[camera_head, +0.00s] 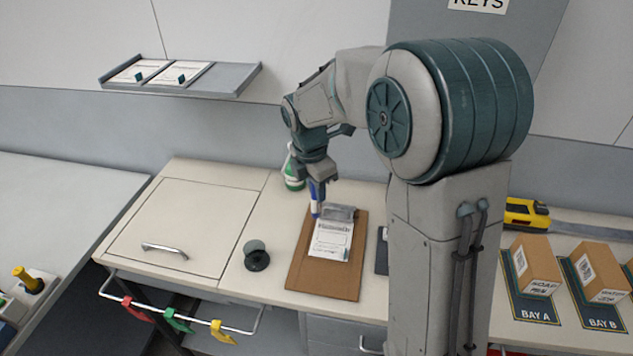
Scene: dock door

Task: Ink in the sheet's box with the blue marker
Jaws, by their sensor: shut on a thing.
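My gripper (317,182) is shut on the blue marker (315,200) and holds it upright, tip down, at the upper left of the sheet. The white sheet (332,241) lies on a brown clipboard (304,270) under a grey clip. The sheet has dark printed lines, and its box is too small to make out clearly. I cannot tell whether the marker's tip touches the sheet or the board.
A green and white bottle (293,172) stands behind my gripper. A small dark round item (256,258) sits left of the clipboard. Cardboard boxes (535,266) and a yellow-black tool (526,213) are at the right. The counter's left part has a handled lid (180,225).

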